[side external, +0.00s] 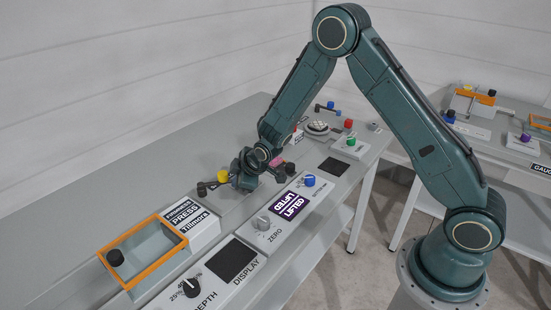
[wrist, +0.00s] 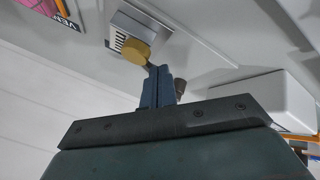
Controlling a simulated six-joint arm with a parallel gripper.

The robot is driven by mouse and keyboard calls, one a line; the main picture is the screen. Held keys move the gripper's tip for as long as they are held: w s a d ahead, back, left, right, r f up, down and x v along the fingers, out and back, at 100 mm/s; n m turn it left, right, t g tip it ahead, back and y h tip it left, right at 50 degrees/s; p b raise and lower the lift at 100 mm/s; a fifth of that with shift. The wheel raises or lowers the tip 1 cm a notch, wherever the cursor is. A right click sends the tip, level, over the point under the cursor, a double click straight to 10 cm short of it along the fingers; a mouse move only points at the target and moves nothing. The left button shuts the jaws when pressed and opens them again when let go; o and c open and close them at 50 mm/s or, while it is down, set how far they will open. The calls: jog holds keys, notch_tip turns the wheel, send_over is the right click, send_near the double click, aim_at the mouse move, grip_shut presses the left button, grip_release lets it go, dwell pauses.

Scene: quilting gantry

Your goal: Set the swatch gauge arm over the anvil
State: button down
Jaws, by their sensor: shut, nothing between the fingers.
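A yellow knob (side external: 223,176) on a short dark arm (side external: 210,184) stands on the grey bench in the side view; this looks like the swatch gauge arm. My gripper (side external: 240,172) is just right of the knob, its tips small and partly hidden by my wrist. In the wrist view my gripper (wrist: 158,72) has its blue fingers together and empty, with the tips close to the yellow knob (wrist: 136,52). I cannot tell if they touch. A pale slotted block (wrist: 120,40) lies beyond the knob; I cannot tell if it is the anvil. A purple sign (side external: 292,206) reads LIFTED.
An orange-rimmed tray (side external: 178,229) and a white PRESS label block (side external: 197,224) sit to the left. Along the front are a depth dial (side external: 191,288), a zero dial (side external: 262,223) and a blue knob (side external: 310,180). The back left bench is clear.

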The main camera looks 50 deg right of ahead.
jog(key=shift+w+d, duration=0.75)
jog(key=shift+d, duration=0.1)
jog(key=shift+d+r, duration=0.15)
jog(key=shift+r, duration=0.1)
jog(key=v, duration=0.9)
jog(key=shift+s+d+r, duration=0.15)
jog(key=shift+s+d, duration=0.2)
jog(key=shift+d, duration=0.05)
